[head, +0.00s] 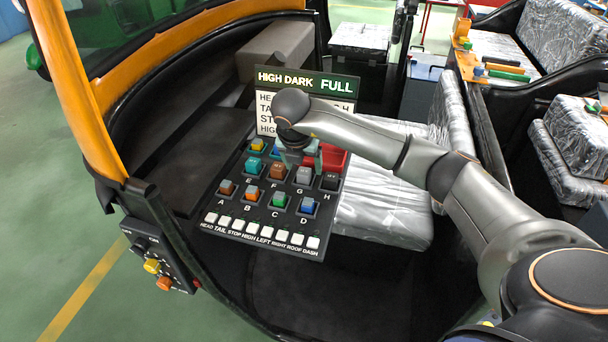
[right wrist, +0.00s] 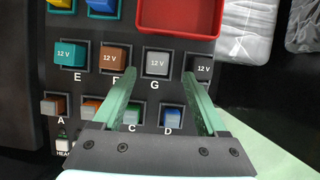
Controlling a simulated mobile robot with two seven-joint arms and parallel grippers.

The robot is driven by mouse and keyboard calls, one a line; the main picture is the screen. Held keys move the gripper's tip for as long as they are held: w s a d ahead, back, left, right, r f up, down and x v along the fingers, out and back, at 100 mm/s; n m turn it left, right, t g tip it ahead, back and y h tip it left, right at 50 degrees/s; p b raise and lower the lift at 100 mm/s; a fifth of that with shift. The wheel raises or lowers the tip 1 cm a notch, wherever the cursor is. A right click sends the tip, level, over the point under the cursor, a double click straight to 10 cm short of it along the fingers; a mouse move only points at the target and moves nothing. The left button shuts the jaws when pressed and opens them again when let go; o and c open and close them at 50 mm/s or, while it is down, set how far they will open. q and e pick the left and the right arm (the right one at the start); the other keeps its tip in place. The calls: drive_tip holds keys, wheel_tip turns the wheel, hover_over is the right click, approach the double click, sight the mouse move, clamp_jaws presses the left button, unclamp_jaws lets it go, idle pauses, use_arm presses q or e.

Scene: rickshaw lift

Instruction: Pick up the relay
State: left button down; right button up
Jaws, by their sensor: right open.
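Relays marked 12 V sit in sockets on a dark panel: a teal one at E (right wrist: 69,54), a brown one at F (right wrist: 112,58), a grey one at G (right wrist: 158,64) and a black one at H (right wrist: 203,68). The grey relay also shows in the head view (head: 303,175). My right gripper (right wrist: 160,75) is open and empty. In the right wrist view its fingertips appear either side of the grey relay, the left one partly covering F's edge, the right one beside H. I cannot tell how high they are above the panel. My left gripper is not in view.
Coloured blocks fill the lower row A to D, including a blue one at D (head: 308,206). A red tray (right wrist: 180,18) lies behind G and H. White switches (head: 265,232) line the front edge. A sign (head: 302,84) stands behind; a wrapped seat (head: 385,205) is right.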

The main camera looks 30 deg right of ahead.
sight(304, 172)
drive_tip(key=x, duration=0.4)
drive_tip(key=shift+w+f, duration=0.1)
drive_tip(key=shift+w, duration=0.2)
drive_tip(key=shift+c, duration=0.2)
clamp_jaws()
